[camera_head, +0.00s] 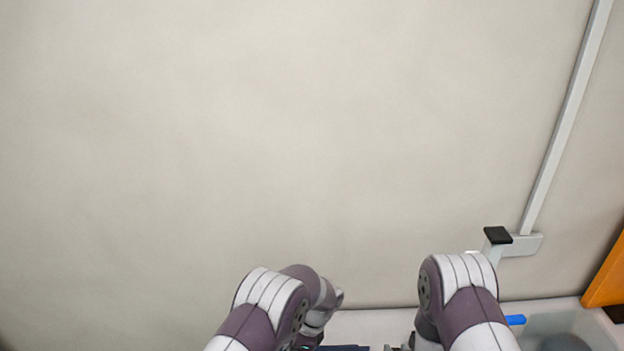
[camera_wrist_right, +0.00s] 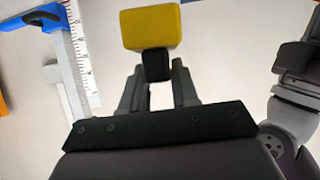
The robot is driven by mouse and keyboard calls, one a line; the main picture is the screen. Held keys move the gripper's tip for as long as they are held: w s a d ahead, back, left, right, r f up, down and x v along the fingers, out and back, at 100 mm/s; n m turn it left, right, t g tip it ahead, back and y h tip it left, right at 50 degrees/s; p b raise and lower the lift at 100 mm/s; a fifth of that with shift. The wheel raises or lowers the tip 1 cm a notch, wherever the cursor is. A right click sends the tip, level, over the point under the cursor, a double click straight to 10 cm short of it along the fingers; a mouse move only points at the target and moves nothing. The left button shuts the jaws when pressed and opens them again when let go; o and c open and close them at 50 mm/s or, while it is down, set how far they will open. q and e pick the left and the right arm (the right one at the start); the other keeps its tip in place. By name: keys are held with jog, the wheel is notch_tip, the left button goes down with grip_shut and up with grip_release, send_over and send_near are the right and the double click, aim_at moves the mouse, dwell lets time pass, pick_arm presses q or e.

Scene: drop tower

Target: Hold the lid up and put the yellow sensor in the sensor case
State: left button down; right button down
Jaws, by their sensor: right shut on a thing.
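The yellow sensor (camera_wrist_right: 151,28) shows at the top of the right wrist view, a yellow block with a black lower part. My right gripper (camera_wrist_right: 157,75) is shut on that black part, with the yellow block beyond the fingertips. In the head view my right arm (camera_head: 462,295) and left arm (camera_head: 270,305) come in at the bottom, with their grippers mostly cut off. Part of my left arm (camera_wrist_right: 292,118) also shows at the right of the right wrist view; its jaws are unclear. I cannot make out the sensor case or its lid.
A thin dark blue edge (camera_head: 342,348) shows at the bottom of the head view. A grey post with a bracket (camera_head: 522,243) stands at the right, near a blue piece (camera_head: 516,320) and an orange panel (camera_head: 607,275). A blue-ended ruler-like piece (camera_wrist_right: 76,45) is left in the wrist view.

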jog(key=shift+s, duration=0.15)
jog(key=s+a+f+n+g+y, duration=0.1)
jog(key=s+a+f+n+y, duration=0.35)
jog(key=f, duration=0.75)
jog(key=s+a+f+n+y, duration=0.1)
jog(key=s+a+f, duration=0.6)
jog(key=f, duration=0.5)
jog(key=shift+n+g+y, duration=0.3)
jog(key=shift+n+y, duration=0.15)
jog(key=shift+n, duration=0.3)
jog(key=w+f, duration=0.1)
jog(key=w, duration=0.3)
jog(key=w+f, duration=0.1)
jog(key=w, duration=0.4)
jog(key=w+f, duration=0.1)
jog(key=w, duration=0.4)
jog(key=shift+a+f, duration=0.25)
jog(key=shift+f, duration=1)
